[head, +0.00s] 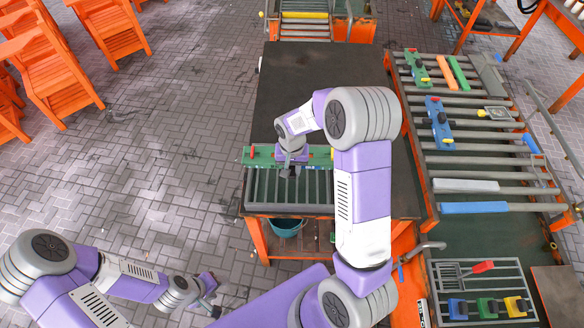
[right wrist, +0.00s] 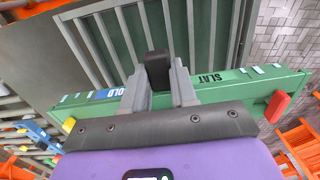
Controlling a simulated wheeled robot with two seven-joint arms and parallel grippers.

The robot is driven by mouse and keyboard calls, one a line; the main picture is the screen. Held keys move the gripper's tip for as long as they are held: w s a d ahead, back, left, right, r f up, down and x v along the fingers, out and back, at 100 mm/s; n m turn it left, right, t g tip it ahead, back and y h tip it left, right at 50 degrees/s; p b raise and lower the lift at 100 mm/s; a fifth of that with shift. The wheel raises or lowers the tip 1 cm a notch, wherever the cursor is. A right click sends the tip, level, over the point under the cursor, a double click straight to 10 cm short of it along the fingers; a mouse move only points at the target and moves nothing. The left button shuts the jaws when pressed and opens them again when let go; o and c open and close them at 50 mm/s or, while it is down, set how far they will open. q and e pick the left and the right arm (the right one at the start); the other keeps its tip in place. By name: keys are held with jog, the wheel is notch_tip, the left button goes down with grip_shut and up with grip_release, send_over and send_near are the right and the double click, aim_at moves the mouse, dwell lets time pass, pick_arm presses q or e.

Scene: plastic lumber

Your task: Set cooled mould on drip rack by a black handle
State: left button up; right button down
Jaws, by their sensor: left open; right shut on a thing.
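The mould (head: 262,157) is a long green bar with a red knob near one end and a yellow one near the other. In the right wrist view the mould (right wrist: 222,88) shows "SLAT" and a blue tag partly reading "OLD". My right gripper (head: 289,172) is shut on its black handle (right wrist: 157,68). The mould lies across the far end of the slatted drip rack (head: 318,190); whether it touches the bars I cannot tell. The rack's bars (right wrist: 128,30) show behind it. My left gripper (head: 210,286) is open and empty over the floor, low left.
The dark table (head: 320,65) behind the rack is bare. A roller stand (head: 455,135) at right holds other moulds and coloured boards. A blue-green bucket (head: 287,226) stands under the rack. Orange chairs (head: 45,70) stand far left. A tool tray (head: 478,272) lies lower right.

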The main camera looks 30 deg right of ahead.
aim_at(292, 187)
jog(key=shift+w+f+b, duration=0.1)
jog(key=shift+f+b, duration=2.7)
jog(key=shift+f, duration=0.5)
jog(key=shift+f+b, duration=0.6)
jog(key=shift+b, duration=0.05)
jog(key=shift+c, duration=2.1)
grip_release()
jog(key=shift+s, duration=0.2)
jog(key=shift+r+p, duration=2.55)
jog(key=shift+r, duration=1)
jog(key=shift+f, duration=0.1)
